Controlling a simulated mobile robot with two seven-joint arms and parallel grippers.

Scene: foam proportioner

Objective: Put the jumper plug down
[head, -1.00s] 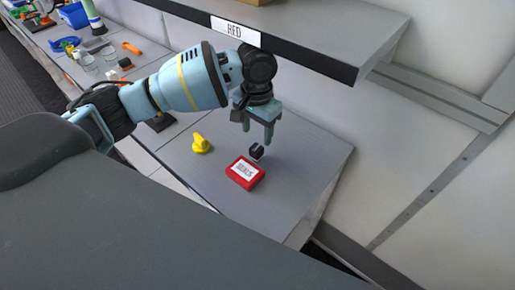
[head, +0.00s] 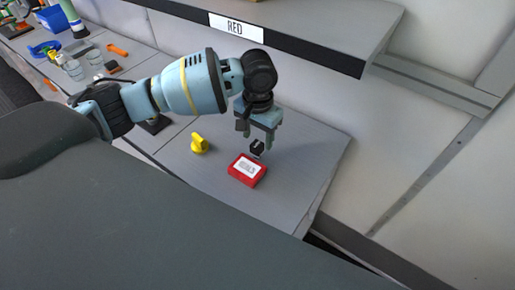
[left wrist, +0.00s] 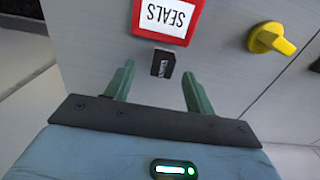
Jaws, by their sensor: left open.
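The jumper plug (head: 257,147) is a small black block just behind the red box on the grey bench. In the left wrist view the plug (left wrist: 162,64) shows between the two finger tips, with a gap on either side. My left gripper (head: 261,141) points down at it. Its green fingers (left wrist: 158,70) are apart and hold nothing. I cannot tell whether the plug's underside is flat on the bench. My right gripper is not in view.
A red box labelled SEALS (head: 246,171) lies in front of the plug. A yellow knob-shaped part (head: 199,144) stands to the left. A shelf marked RED (head: 235,25) overhangs behind the arm. Bare bench (head: 310,165) lies to the right.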

